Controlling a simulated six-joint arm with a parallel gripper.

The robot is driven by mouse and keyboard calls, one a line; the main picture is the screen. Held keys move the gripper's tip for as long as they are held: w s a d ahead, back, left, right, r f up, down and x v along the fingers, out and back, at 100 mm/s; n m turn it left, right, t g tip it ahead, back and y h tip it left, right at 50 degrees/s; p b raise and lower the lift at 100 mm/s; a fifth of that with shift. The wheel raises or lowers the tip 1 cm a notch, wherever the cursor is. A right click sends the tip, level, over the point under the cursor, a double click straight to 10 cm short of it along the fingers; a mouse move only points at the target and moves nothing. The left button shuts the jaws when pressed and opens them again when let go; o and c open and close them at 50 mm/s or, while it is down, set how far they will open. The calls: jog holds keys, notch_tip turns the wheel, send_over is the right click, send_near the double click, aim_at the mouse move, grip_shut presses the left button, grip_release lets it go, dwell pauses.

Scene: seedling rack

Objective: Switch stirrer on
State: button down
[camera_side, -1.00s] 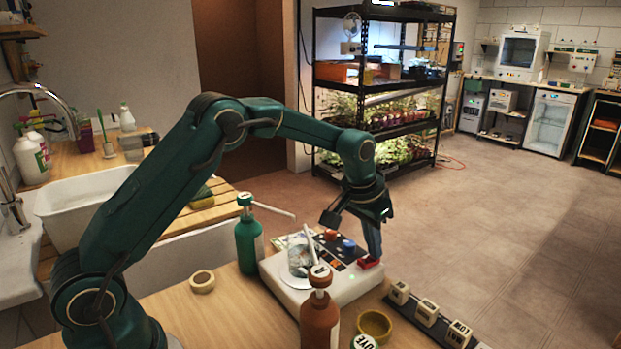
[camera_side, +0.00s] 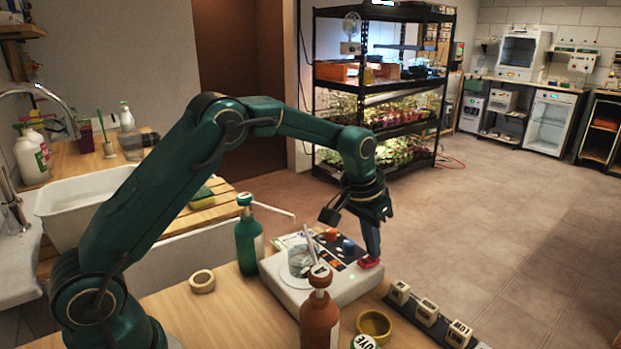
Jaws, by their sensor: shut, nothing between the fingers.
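The stirrer (camera_side: 335,288) is a white box on the wooden bench, with a dark control panel on its top right. The panel carries an orange-red knob (camera_side: 330,235), a blue knob (camera_side: 348,246) and a red switch (camera_side: 369,262) at its right end. A clear beaker (camera_side: 300,262) with a pale rod stands on the stirrer's plate. My gripper (camera_side: 371,255) is shut and points down, its tip at the red switch and seemingly touching it. The tip hides part of the switch. A small green light shows on the stirrer's front face.
A green bottle (camera_side: 248,240) stands left of the stirrer and a brown bottle (camera_side: 319,318) in front of it. A mustard bowl (camera_side: 374,324), a tape roll (camera_side: 202,281) and a row of labelled blocks (camera_side: 427,312) are nearby.

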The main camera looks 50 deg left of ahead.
jog(key=shift+w+r, duration=0.1)
jog(key=shift+r, duration=3.15)
jog(key=shift+r, duration=0.15)
jog(key=s+r+t, duration=0.3)
jog(key=s+r, duration=0.8)
jog(key=r, duration=0.1)
jog(key=s+f, duration=0.4)
jog(key=s, duration=0.3)
jog(key=s+d+f, duration=0.1)
jog(key=s+f, duration=0.4)
jog(key=s, duration=0.3)
jog(key=shift+s+f+g, duration=0.2)
jog(key=shift+g, duration=0.1)
